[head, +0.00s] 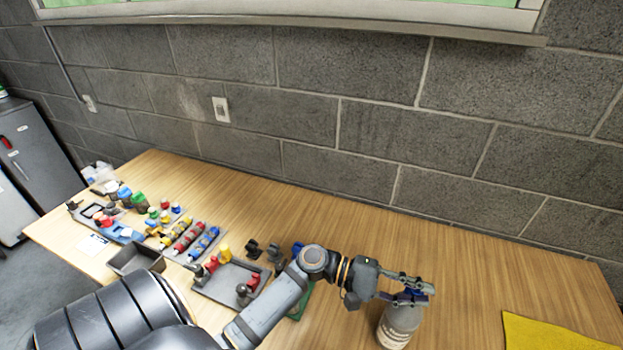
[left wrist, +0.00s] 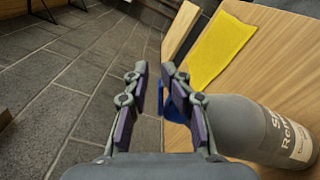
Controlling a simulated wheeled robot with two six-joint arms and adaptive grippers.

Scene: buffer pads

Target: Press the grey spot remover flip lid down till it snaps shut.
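The grey spot remover bottle (head: 396,328) stands upright on the table near the front, with a pale label facing forward. In the left wrist view the bottle (left wrist: 240,128) is at the right, its label partly readable. A blue part at its top (left wrist: 171,111) shows beside and behind the right-hand finger; I cannot tell how far its lid is tilted. My left gripper (head: 428,291) is at the bottle's top, fingers pointing right. Its fingertips (left wrist: 155,70) are a small gap apart, with nothing clearly clamped between them. My right gripper is not in view.
A yellow cloth (head: 552,334) lies right of the bottle. Trays with small coloured bottles and tools (head: 185,240) and a grey bin (head: 136,258) fill the table's left. A block wall (head: 330,120) stands behind. The table's middle back is clear.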

